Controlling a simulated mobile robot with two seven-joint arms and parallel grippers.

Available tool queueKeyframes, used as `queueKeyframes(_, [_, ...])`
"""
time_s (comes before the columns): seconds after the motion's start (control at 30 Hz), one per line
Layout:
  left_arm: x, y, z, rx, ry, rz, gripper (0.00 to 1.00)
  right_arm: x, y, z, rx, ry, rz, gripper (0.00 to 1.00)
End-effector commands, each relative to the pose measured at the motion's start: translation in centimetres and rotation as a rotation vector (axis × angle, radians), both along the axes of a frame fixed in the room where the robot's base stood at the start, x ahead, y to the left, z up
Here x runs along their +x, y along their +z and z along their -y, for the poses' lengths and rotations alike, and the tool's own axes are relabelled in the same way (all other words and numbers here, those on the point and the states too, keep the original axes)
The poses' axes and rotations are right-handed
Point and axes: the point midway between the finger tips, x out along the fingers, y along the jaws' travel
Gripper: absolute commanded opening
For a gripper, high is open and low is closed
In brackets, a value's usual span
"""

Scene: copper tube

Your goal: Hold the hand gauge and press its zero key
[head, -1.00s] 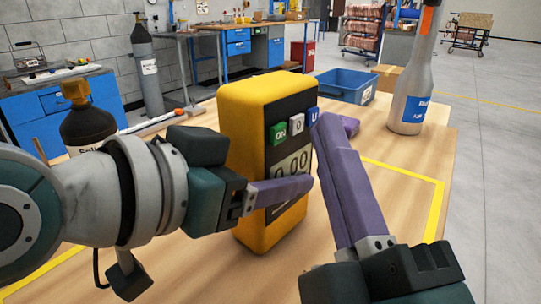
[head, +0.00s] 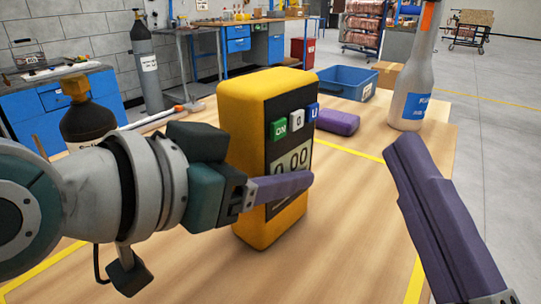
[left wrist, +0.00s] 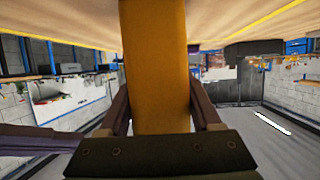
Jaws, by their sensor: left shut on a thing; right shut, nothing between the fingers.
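The hand gauge (head: 268,105) is an upright yellow block with a dark face. Its face has a green ON key (head: 278,128), a white zero key (head: 297,121), a blue U key (head: 313,112) and a display showing zeros. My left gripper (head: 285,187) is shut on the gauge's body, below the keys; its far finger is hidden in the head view. The left wrist view shows the gauge (left wrist: 157,70) between both fingers. I cannot tell whether the gauge touches the table. My right gripper (head: 402,150) is shut and empty, right of the gauge and apart from it.
A blue bin (head: 345,84) and a white bottle (head: 411,90) stand farther back. A dark bottle (head: 88,120) stands at left. Table space between gauge and right gripper is clear.

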Motion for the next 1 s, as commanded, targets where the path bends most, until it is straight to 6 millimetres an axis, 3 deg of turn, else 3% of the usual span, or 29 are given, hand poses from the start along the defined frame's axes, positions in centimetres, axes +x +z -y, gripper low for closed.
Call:
queueKeyframes(0.37, [-0.14,-0.65,-0.15,0.011,0.0,-0.013,0.0,0.02,-0.06,-0.03,0.0,0.0,0.0,0.0])
queueKeyframes(0.4, [-0.14,-0.64,-0.15,0.011,0.0,-0.013,0.68,0.02,-0.06,-0.03,0.0,0.0,0.0,0.0])
queueKeyframes(0.7, [-0.05,-0.26,-0.06,0.005,0.0,-0.005,1.0,0.03,-0.02,-0.03,0.0,0.0,0.0,0.0])
queueKeyframes(1.0, [-0.26,-0.02,-0.31,0.003,0.001,-0.003,1.0,0.02,-0.01,-0.03,0.0,0.0,0.0,0.0])
